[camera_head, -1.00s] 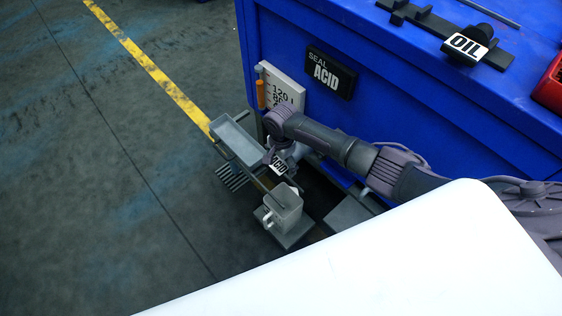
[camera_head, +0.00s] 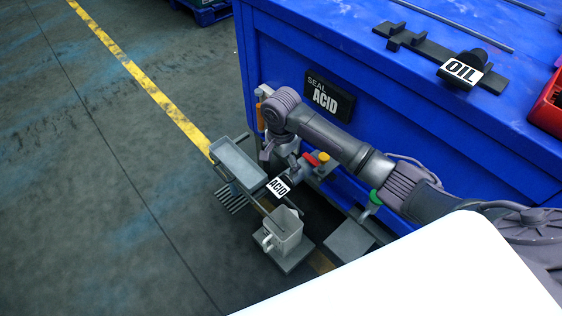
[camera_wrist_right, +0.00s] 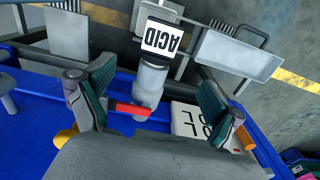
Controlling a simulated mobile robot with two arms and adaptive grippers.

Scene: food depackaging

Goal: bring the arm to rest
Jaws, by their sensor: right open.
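My right arm reaches in from the right in the head view, along the front of the blue workbench (camera_head: 400,125). Its gripper (camera_head: 268,153) points down in front of the bench, partly hidden by its own wrist. In the right wrist view the gripper (camera_wrist_right: 155,80) is open, its two fingers wide apart. Between and beyond them show a grey pipe (camera_wrist_right: 150,80) with a red handle (camera_wrist_right: 132,110) and an ACID label (camera_wrist_right: 162,38). I cannot see the fingers touching anything. My left gripper is not in view.
Below the gripper are a grey tray (camera_head: 238,163), the ACID label (camera_head: 278,187) and a grey jug (camera_head: 287,236) on a stand. Red, yellow and green (camera_head: 375,197) handles line the bench front. Floor at the left is clear beyond the yellow line (camera_head: 150,88).

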